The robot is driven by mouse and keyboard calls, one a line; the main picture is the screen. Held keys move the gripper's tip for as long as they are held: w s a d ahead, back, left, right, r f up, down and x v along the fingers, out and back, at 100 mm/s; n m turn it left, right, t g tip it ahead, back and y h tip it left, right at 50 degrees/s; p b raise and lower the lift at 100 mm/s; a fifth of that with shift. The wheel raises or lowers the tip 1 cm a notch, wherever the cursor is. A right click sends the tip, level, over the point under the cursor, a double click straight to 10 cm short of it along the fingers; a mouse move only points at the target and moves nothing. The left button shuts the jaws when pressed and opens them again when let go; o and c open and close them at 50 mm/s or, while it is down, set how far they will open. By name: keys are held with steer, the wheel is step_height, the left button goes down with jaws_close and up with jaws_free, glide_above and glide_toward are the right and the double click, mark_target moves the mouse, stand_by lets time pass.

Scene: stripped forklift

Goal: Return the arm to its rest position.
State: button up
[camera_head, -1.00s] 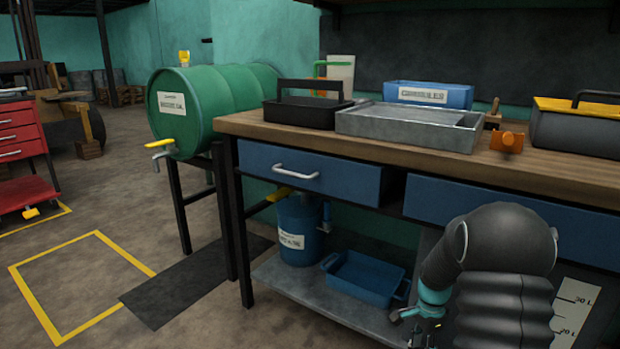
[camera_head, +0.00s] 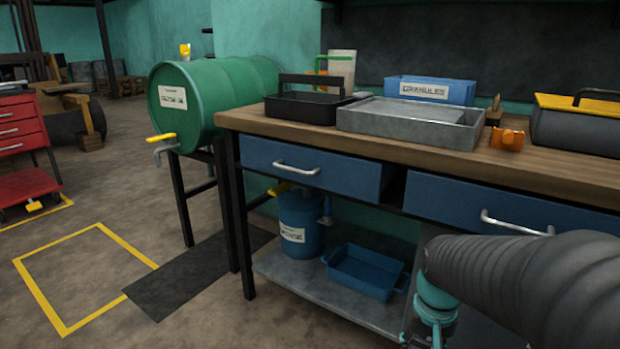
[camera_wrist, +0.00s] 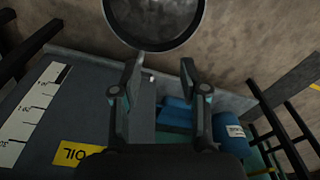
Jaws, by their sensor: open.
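My arm, a dark ribbed sleeve, comes in from the lower right in the head view, in front of the workbench (camera_head: 420,150). Its teal wrist points down beside the lower shelf, and the fingertips are cut off or hidden there. In the wrist view my gripper (camera_wrist: 160,78) shows two dark fingers spread apart with nothing held between them. Past the fingers in that view are the shelf edge, a blue tray (camera_wrist: 175,115) and the floor. A dark round pan-like thing (camera_wrist: 152,45) lies beyond the fingertips.
A green drum (camera_head: 205,100) with a yellow-handled tap rests on a stand at left. A blue container (camera_head: 299,225) and the blue tray (camera_head: 365,270) sit on the lower shelf (camera_head: 290,278). A dark tank marked OIL (camera_wrist: 60,125) is close left of my gripper.

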steer(key=s+a+r+n+t+p, duration=0.2)
steer(key=s+a+r+t, duration=0.2)
steer(key=s+r, duration=0.6)
steer(key=shift+a+r, duration=0.3)
steer(key=shift+r, duration=0.2)
